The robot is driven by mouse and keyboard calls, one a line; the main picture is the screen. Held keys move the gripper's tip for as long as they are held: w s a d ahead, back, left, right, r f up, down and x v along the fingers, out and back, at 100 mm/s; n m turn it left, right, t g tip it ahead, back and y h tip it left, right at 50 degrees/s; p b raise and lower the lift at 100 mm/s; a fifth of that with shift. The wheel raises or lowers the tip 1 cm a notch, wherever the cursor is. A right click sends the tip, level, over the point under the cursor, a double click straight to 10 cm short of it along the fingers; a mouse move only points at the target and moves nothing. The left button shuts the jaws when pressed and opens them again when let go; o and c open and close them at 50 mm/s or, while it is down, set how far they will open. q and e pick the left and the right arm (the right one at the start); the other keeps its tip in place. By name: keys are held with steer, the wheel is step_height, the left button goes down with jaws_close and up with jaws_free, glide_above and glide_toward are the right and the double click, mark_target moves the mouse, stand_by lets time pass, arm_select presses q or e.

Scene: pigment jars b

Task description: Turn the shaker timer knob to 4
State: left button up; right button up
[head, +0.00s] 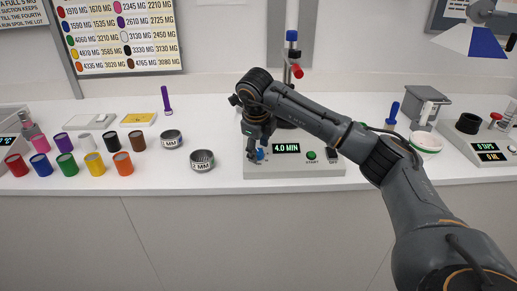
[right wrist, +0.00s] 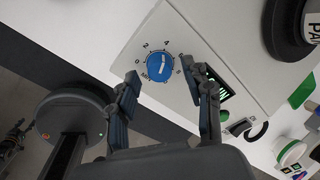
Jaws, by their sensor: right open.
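The shaker (head: 215,172) is a light box with a lit display (head: 286,148) that reads 4.0 MIN. Its blue timer knob (right wrist: 160,67) shows in the right wrist view, ringed by printed numbers, 0, 2 and 4 among them. A pale mark shows on the knob, but its exact aim is too small to read. In the head view the knob is mostly hidden behind my right gripper (head: 256,154). That gripper is open, pointing down at the panel. In the right wrist view its fingers (right wrist: 162,79) stand on either side of the knob, apparently apart from it.
A green START button (head: 311,156) and a dark switch (head: 332,154) sit right of the display. Two metal sieves (head: 203,161) and several coloured jars (head: 95,163) stand left. A post with a red clamp (head: 296,71) rises behind. A white bowl (head: 427,144) stands right.

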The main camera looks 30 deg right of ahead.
steer(key=v, duration=1.1)
steer(key=shift+r, duration=0.15)
